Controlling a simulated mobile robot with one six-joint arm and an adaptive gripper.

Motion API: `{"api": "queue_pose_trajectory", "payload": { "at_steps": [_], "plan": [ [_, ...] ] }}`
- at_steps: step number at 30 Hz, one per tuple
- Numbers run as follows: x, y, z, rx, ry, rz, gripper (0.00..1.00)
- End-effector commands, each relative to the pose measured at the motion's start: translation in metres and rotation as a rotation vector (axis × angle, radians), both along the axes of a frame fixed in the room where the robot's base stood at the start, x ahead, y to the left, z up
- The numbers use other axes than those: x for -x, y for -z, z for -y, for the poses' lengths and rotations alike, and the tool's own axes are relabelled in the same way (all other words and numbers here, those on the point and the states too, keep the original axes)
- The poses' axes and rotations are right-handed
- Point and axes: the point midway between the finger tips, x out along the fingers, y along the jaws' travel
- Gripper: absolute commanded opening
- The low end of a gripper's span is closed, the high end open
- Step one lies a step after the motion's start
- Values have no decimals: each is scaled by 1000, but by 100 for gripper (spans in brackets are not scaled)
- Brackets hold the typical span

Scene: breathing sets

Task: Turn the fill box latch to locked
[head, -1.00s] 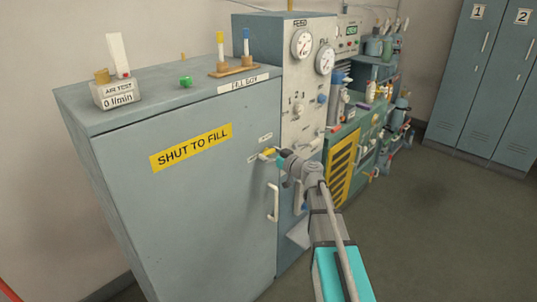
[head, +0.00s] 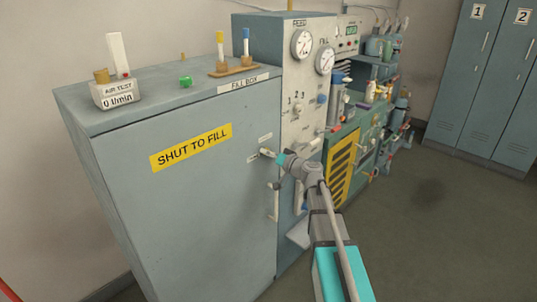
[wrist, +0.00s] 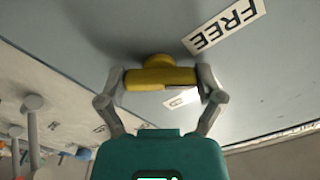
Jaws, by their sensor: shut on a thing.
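The fill box (head: 200,210) is a grey-blue cabinet with a "FILL BOX" label on its top front edge and a yellow "SHUT TO FILL" sign on its door. In the wrist view the yellow latch (wrist: 160,78) is a bar on a round hub, set on the door. My gripper (wrist: 162,80) has one finger at each end of the bar and is shut on it. A "FREE" label (wrist: 225,27) shows upside down beside the latch. A second label (wrist: 181,98) is mostly hidden behind the bar. In the head view my gripper (head: 268,154) hides the latch.
A pale door handle (head: 273,203) is just below my gripper, partly hidden. A gauge panel (head: 300,95) stands right of the box, with a green unit (head: 345,160) beyond it. An air test meter (head: 118,93) and a small rack (head: 235,69) stand on top. The floor at right is clear.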

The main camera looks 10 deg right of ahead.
Motion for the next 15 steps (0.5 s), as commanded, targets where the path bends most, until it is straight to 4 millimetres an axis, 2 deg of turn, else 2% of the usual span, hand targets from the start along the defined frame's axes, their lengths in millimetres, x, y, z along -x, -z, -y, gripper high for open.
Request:
{"api": "queue_pose_trajectory", "payload": {
  "at_steps": [6, 15],
  "plan": [
    [1, 0, -1, -83, -4, -61, 38],
    [1, 0, -1, -116, -4, -85, 38]
  ]
}}
